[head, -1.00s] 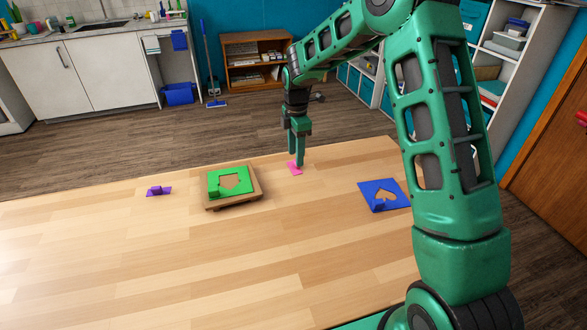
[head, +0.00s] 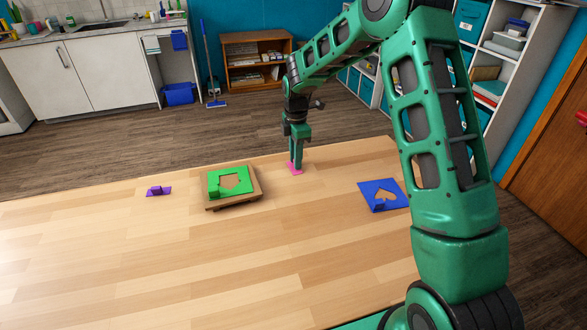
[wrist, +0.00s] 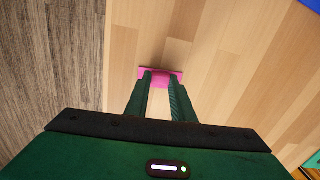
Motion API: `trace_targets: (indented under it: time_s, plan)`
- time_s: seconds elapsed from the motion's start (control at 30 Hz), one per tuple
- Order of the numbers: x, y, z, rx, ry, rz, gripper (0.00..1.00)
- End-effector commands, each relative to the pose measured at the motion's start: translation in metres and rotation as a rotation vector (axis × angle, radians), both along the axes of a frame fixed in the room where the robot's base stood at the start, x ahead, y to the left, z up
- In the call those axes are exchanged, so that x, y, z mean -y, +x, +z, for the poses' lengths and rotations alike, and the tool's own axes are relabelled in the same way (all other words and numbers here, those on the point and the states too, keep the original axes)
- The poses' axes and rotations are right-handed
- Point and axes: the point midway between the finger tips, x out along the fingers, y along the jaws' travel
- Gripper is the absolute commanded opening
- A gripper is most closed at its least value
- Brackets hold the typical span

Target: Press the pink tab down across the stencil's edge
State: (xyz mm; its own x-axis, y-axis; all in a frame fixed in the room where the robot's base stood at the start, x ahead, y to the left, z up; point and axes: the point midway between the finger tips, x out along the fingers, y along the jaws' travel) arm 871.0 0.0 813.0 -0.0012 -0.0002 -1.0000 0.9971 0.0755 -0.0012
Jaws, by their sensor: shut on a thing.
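The pink tab (head: 295,169) lies at the far side of the wooden table, right of the green stencil. My gripper (head: 296,166) points straight down over it and is shut on it. In the wrist view the pink tab (wrist: 160,71) shows between and beyond the fingertips (wrist: 160,77); its gripped part is mostly hidden. The green stencil (head: 215,178), with a house-shaped cutout and a small upright grip, sits on a wooden board (head: 233,204), apart from the tab. A blue stencil (head: 374,190) with a heart-shaped cutout lies to the right.
A small purple tab (head: 158,191) lies left of the board. The table (head: 200,260) is clear in front and between these things. Its far edge is close behind the pink tab, with the floor (wrist: 70,60) beyond.

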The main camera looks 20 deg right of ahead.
Motion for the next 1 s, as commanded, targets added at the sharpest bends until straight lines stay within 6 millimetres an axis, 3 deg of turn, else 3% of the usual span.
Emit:
trace_targets:
  time_s: [0.47,1.0]
  plan:
    - [0.0,0.0,0.001,0.001,0.0,0.0,0.0]
    - [0.0,0.001,0.024,0.002,-0.001,0.0,0.0]
